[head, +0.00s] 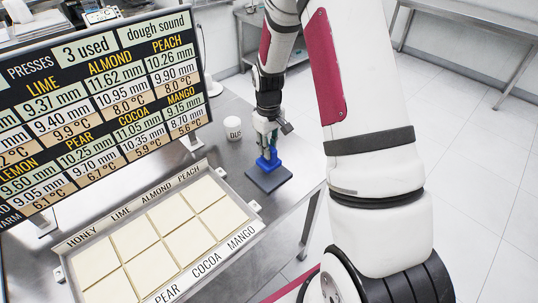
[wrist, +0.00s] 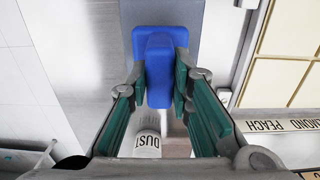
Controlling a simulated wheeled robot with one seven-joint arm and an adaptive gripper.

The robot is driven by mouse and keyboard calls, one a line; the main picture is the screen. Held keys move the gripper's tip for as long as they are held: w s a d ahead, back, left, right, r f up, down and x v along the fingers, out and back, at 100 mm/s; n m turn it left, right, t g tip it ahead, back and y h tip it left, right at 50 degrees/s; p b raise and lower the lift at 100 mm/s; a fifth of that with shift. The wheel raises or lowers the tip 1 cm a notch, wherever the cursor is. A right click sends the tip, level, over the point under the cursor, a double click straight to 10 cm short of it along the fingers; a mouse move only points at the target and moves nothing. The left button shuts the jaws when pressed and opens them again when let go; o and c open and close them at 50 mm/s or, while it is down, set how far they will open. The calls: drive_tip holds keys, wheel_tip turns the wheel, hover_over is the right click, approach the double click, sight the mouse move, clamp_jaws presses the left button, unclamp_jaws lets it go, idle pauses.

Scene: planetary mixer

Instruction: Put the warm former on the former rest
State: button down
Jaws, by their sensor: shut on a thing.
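The blue former (head: 268,162) has a wide base and a narrower upright grip. It is at the dark grey pad (head: 257,183), which looks like the former rest, on the steel table. My gripper (head: 266,139) points down and is shut on the former's grip. In the wrist view the blue former (wrist: 138,42) sits between the green-padded fingers (wrist: 158,90), over the grey pad (wrist: 192,13). I cannot tell whether the former's base touches the pad or hangs just above it.
A white cup marked DUST (head: 233,128) stands behind the pad. A tray (head: 252,228) of pale squares with flavour labels lies to the left. A large readings board (head: 85,100) covers the left side. The table edge is close on the pad's right.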

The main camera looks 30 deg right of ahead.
sight(268, 166)
drive_tip(key=shift+f+p, duration=0.35)
drive_tip(key=shift+f, duration=1.3)
drive_tip(key=shift+s+f, duration=0.1)
drive_tip(key=c, duration=1.4)
unclamp_jaws()
drive_tip(key=shift+f, duration=0.1)
drive_tip(key=shift+c, duration=0.2)
